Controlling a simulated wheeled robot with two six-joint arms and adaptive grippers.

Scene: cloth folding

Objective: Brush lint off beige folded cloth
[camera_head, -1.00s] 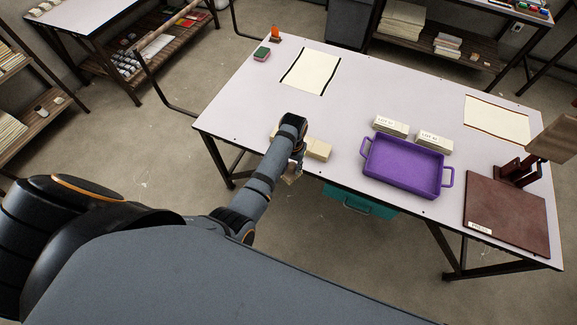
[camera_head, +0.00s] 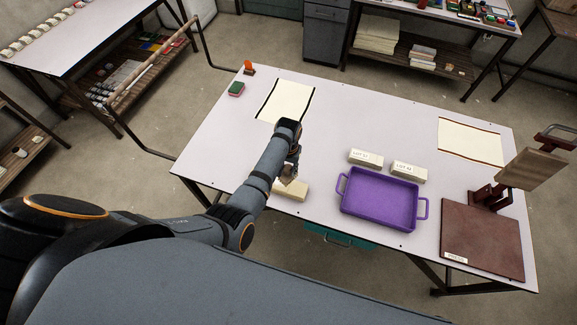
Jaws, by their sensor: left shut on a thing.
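A beige block-like thing (camera_head: 291,191), possibly the folded cloth, lies near the front edge of the table; my arm hides part of it. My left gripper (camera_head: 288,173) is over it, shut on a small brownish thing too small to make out. I cannot tell whether the held thing touches the beige one. No lint can be made out at this size. My right gripper is not in view.
A purple tray (camera_head: 383,201) stands right of the gripper, with two pale labelled blocks (camera_head: 366,157) behind it. A cream dark-edged sheet (camera_head: 287,101) lies farther back, another (camera_head: 470,141) at right. A brown board (camera_head: 481,238) with a stand is at front right.

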